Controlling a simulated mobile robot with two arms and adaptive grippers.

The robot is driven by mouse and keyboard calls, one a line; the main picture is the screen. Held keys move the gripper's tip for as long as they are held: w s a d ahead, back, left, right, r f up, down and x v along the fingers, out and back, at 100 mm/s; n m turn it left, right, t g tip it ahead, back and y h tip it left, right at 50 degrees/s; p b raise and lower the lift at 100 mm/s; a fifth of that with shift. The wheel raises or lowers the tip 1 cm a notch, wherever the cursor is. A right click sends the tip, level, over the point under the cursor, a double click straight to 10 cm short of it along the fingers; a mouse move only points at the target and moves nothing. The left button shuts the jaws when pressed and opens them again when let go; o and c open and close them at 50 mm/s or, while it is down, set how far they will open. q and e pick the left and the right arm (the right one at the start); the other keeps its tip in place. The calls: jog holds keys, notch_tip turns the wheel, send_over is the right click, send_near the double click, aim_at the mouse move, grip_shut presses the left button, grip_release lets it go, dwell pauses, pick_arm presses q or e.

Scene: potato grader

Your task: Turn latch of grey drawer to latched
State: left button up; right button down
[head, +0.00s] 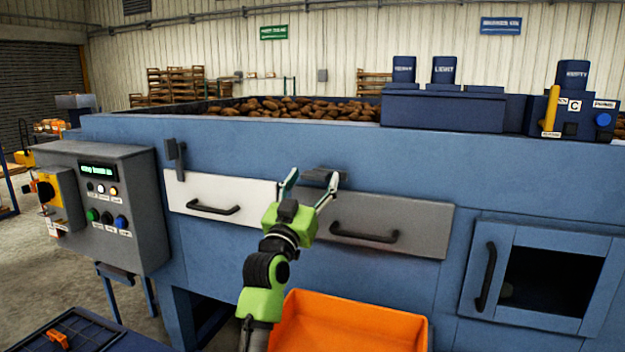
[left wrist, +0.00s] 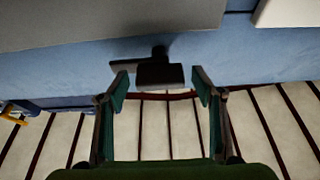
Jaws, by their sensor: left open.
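The grey drawer (head: 418,226) is shut in the blue machine front, with a black bar handle (head: 350,236). Its dark latch (head: 320,175) sits at the drawer's top edge and looks turned sideways, partly hidden by my left gripper. My left gripper (head: 312,184) is open, its fingertips to either side of the latch. In the left wrist view the dark latch block (left wrist: 160,74) shows between the two open fingers, with a gap on each side; I cannot tell any touch. My right gripper is not in view.
A white drawer (head: 255,189) with an upright latch (head: 178,158) is at left. A control box (head: 115,220) stands further left. An orange crate (head: 350,320) is below the drawers. A blue windowed door (head: 540,325) is at right. Potatoes (head: 290,108) lie on top.

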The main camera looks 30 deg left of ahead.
pick_arm(q)
jog(key=c, duration=1.6)
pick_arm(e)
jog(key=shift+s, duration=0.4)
